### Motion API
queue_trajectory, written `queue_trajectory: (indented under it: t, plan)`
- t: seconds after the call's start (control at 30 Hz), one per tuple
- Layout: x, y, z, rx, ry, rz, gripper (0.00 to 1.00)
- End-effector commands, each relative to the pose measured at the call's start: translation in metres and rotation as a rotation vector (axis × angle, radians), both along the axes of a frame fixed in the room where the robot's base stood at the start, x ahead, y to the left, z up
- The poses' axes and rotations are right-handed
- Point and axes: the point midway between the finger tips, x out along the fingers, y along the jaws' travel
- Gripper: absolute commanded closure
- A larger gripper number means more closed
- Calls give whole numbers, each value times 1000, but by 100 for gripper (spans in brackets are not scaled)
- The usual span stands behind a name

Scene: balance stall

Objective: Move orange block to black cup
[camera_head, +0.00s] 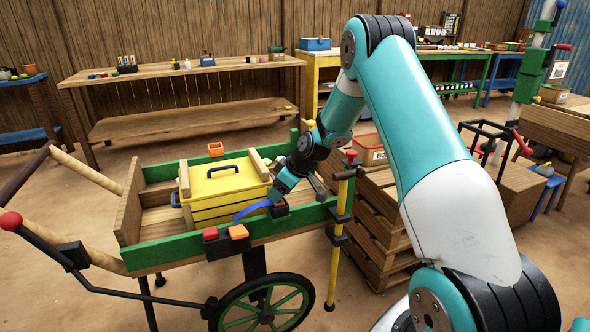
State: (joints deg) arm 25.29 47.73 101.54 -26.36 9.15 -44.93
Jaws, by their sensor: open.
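An orange block (238,232) sits on top of a dark holder (228,248) at the near green rim of the wooden cart, beside a red block (210,234). My gripper (278,194) is over the near right part of the cart, to the right of and beyond the orange block and apart from it. It is open; its fingertips are small and partly hidden by its own body. A small black cup-like thing (281,209) is just below my gripper at the rim; I cannot tell for sure that it is the black cup. Nothing shows held.
A yellow crate (225,190) with a blue handle stands in the cart, with a blue curved strip (252,210) at its near right. A yellow post (338,240) and wooden pallets (375,235) stand right of the cart.

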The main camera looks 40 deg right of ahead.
Motion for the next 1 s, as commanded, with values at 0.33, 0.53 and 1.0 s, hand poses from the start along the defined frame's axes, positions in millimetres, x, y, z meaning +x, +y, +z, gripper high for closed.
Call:
queue_trajectory:
  t: [0.33,0.53,1.0]
  plan:
    - [-40,-23,75,-2,-5,-3,38]
    - [-62,-34,112,-2,-3,-1,38]
    - [-76,-41,134,0,0,1,38]
